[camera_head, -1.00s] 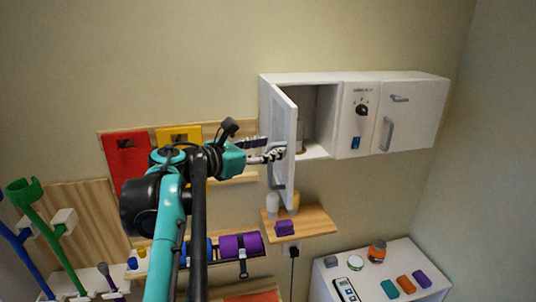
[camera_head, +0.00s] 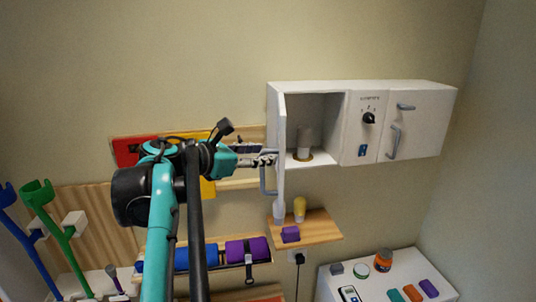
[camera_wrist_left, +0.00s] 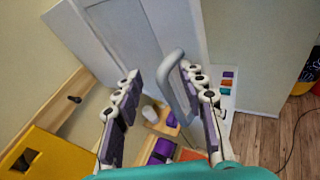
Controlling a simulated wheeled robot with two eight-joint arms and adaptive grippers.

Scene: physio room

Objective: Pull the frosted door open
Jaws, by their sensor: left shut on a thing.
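The frosted door (camera_head: 281,130) hangs on the left of the white wall cabinet and stands wide open, seen nearly edge-on in the head view. Its pale panel also shows in the left wrist view (camera_wrist_left: 128,32). The grey bar handle (camera_head: 264,183) is on the door's outer face; in the wrist view the handle (camera_wrist_left: 174,86) passes between my fingers, nearer the right one. My left gripper (camera_head: 268,157) is shut on the handle, though its fingers look spread around it. My right gripper is not in view.
The open compartment holds a cup-like object (camera_head: 304,143). A knob panel (camera_head: 368,118) and a closed white door (camera_head: 415,125) adjoin it. A wooden shelf (camera_head: 318,230) with small items is below. Red and yellow boards (camera_head: 207,188) hang behind my arm.

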